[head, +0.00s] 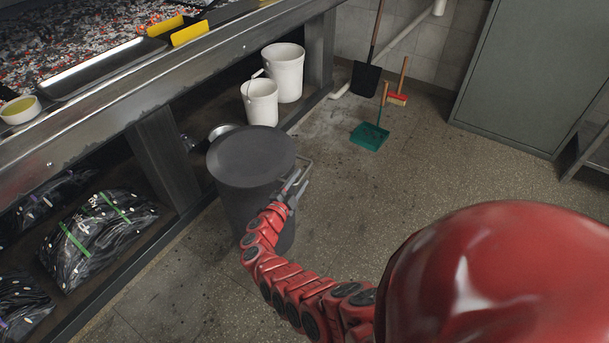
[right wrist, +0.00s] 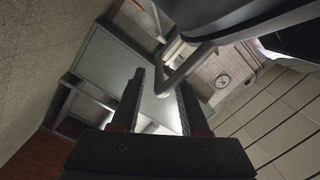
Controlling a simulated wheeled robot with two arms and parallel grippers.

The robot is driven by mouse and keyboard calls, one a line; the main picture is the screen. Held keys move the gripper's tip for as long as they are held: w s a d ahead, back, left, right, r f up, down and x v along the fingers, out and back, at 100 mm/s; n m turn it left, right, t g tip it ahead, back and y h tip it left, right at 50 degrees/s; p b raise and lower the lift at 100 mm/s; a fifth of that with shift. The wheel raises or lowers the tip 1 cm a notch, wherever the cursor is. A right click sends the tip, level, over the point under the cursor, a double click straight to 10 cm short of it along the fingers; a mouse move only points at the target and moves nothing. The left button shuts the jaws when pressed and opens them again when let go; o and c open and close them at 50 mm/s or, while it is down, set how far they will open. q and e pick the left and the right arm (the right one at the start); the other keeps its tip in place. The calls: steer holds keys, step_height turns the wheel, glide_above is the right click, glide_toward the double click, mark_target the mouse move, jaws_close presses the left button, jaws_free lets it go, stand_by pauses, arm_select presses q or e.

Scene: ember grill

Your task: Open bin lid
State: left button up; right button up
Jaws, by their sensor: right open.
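The dark grey round bin (head: 238,205) stands on the floor in front of the counter in the head view. Its flat lid (head: 250,152) is closed on top. A bent metal handle (head: 306,163) sticks out from the lid's right side; it also shows in the right wrist view (right wrist: 186,70). My right gripper (head: 297,186) is open at the handle. In the right wrist view the handle's bent end reaches between the fingers of this gripper (right wrist: 163,85); I cannot tell whether they touch it. My left gripper is not in view.
The steel counter (head: 150,85) runs along the left, with bagged charcoal-like goods (head: 92,232) on its lower shelf. White buckets (head: 262,102) stand behind the bin. A green dustpan (head: 369,137) and a grey cabinet (head: 525,75) are farther back. The floor right of the bin is clear.

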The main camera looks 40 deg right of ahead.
mark_target(305, 172)
steer(key=shift+b+x, duration=0.5)
steer(key=shift+x, duration=1.7)
steer(key=shift+s, duration=0.1)
jaws_close()
steer(key=shift+s+f, duration=0.1)
steer(key=shift+f, duration=0.1)
